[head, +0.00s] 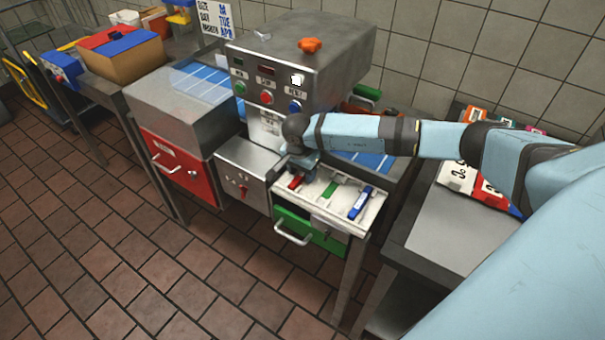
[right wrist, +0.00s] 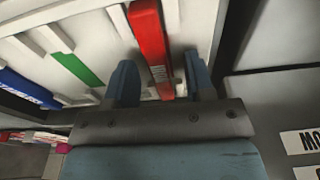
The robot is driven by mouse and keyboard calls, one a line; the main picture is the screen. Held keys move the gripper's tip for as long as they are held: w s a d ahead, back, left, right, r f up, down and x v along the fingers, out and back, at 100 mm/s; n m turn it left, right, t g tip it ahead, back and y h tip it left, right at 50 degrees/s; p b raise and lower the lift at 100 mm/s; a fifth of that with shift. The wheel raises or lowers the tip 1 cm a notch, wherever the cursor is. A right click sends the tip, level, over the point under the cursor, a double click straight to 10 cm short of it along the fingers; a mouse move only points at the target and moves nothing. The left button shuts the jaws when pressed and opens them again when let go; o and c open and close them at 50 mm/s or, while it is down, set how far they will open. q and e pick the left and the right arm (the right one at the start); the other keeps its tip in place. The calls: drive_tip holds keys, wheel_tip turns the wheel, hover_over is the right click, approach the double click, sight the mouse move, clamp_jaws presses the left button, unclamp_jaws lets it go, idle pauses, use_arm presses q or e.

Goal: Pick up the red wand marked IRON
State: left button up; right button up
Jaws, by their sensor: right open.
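The red wand (head: 296,182) lies in the white slotted tray (head: 340,213) at its left end. In the right wrist view the red wand (right wrist: 150,42) runs between the two blue fingers of my right gripper (right wrist: 160,80), with a gap on each side. That gripper is open, and in the head view it (head: 302,168) is right at the red wand's far end. Faint lettering shows on the wand but I cannot read it. A green wand (head: 328,190) and a blue wand (head: 360,204) lie to its right in the tray. My left gripper is not in view.
A steel machine (head: 305,60) with coloured buttons stands behind the tray. A steel box (head: 243,172) adjoins the tray on the left. A green drawer (head: 300,228) with a handle is below. Label cards (head: 458,176) lie on the right-hand table.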

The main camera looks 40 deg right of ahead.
clamp_jaws()
drive_tip(key=shift+r, duration=0.2)
